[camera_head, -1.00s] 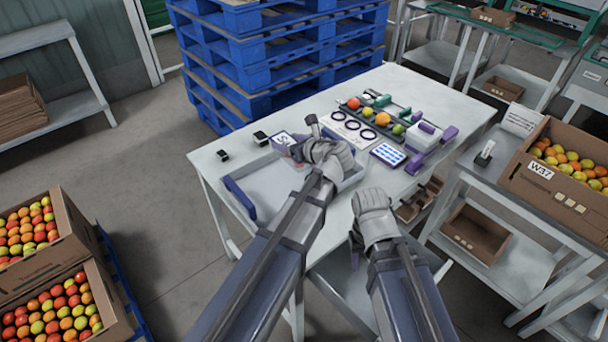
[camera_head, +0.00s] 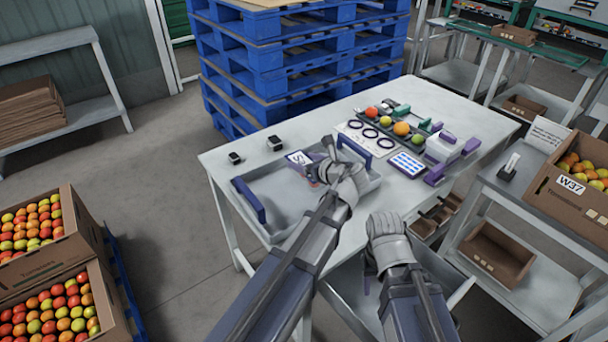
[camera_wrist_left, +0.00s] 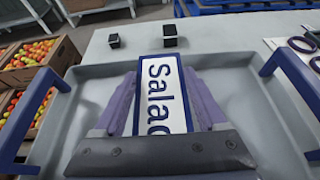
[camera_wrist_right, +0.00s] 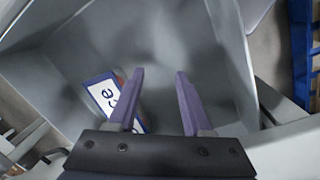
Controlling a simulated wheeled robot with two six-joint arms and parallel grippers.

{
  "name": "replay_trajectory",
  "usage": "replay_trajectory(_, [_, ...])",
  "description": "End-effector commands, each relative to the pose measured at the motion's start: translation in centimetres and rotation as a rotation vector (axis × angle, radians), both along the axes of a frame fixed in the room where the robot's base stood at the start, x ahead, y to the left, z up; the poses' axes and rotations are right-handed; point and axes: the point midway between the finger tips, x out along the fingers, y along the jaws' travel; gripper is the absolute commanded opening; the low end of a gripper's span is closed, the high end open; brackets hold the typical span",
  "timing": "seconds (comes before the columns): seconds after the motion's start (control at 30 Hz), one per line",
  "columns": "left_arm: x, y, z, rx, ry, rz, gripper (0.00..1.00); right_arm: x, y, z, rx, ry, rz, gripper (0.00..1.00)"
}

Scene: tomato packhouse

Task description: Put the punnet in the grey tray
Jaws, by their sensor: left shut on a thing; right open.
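The punnet (camera_wrist_left: 160,85) shows as a white label with a blue edge, reading "Salad", between my left fingers; the label also shows in the head view (camera_head: 299,158), with a little red beside it. My left gripper (camera_wrist_left: 161,78) is shut on it. They are over the grey tray (camera_head: 272,222), which has blue handles and stands at the table's near left. Most of the punnet's body is hidden, and I cannot tell whether it touches the tray floor. My right gripper (camera_wrist_right: 158,78) is open and empty, in front of the table, above a grey bin (camera_wrist_right: 215,50).
A card ending in "ce" (camera_wrist_right: 108,95) lies in the bin. Right of the tray are several fruits in a dark rack (camera_head: 401,129), a ringed sheet (camera_head: 357,137), a blue-marked card (camera_head: 407,164) and a white device (camera_head: 442,148). Two small black blocks (camera_head: 275,143) stand behind the tray.

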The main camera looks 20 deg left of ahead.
Motion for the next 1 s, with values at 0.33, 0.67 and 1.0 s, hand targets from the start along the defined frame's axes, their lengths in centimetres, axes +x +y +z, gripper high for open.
replay_trajectory(0.33, [0.0, 0.0, -3.8, 0.0, 0.0, 0.0, 0.11, 0.0, 0.0, -3.8, 0.0, 0.0, 0.0, 0.5])
replay_trajectory(0.67, [0.0, 0.0, -3.7, 0.0, 0.0, 0.0, 0.11, 0.0, 0.0, -3.7, 0.0, 0.0, 0.0, 0.5])
replay_trajectory(1.0, [0.0, 0.0, -3.9, 0.0, 0.0, 0.0, 1.0, 0.0, 0.0, -3.9, 0.0, 0.0, 0.0, 0.5])
